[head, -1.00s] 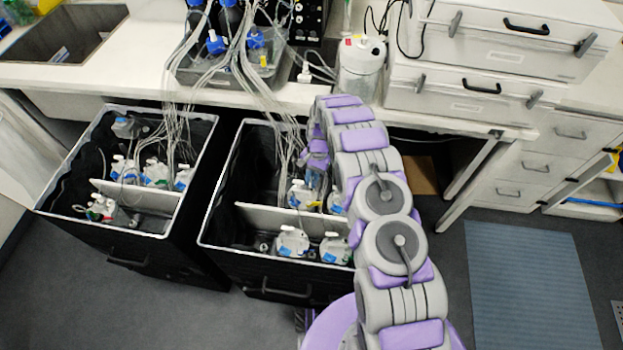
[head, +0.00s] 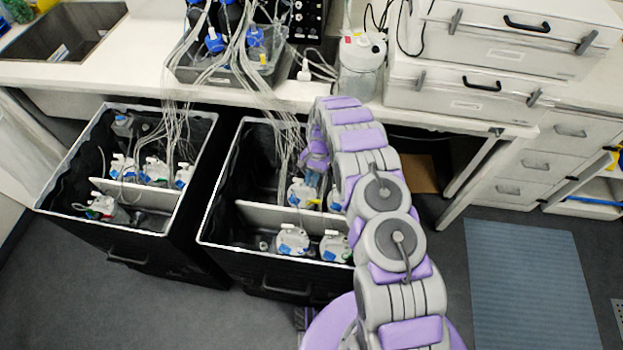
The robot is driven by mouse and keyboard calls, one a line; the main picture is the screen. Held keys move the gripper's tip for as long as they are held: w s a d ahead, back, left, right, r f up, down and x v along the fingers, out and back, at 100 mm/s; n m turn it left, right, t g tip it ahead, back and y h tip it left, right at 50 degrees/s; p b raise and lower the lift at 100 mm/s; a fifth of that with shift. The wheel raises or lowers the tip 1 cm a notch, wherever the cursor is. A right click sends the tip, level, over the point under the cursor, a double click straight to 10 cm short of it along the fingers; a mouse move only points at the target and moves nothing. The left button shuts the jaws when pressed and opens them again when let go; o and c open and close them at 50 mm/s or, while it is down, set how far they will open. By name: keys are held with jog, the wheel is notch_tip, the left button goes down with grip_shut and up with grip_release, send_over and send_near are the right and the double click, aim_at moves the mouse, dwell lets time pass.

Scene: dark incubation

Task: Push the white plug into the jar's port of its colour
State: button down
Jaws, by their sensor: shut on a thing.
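My gripper (head: 314,172) reaches down into the right black bin, over its rear compartment, beside hanging clear tubes. Its fingertips are small and partly lost among the tubes. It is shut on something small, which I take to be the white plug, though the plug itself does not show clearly. A jar with a white top and blue label (head: 300,193) stands just below and left of my gripper. Another jar (head: 336,200) is partly hidden behind my arm. The jars' ports and their colours are too small to tell.
The right bin (head: 222,246) has a white divider (head: 262,218); jars (head: 292,240) stand in front of it. The left bin (head: 50,208) holds several jars and tubes. The bench edge (head: 285,112) lies behind. A white-lidded container (head: 361,75) stands on the bench.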

jog(key=c, duration=1.1)
grip_release()
jog(key=shift+o, duration=0.2)
jog(key=p+v, duration=0.3)
jog(key=v, duration=1.4)
jog(key=shift+w+r, duration=0.15)
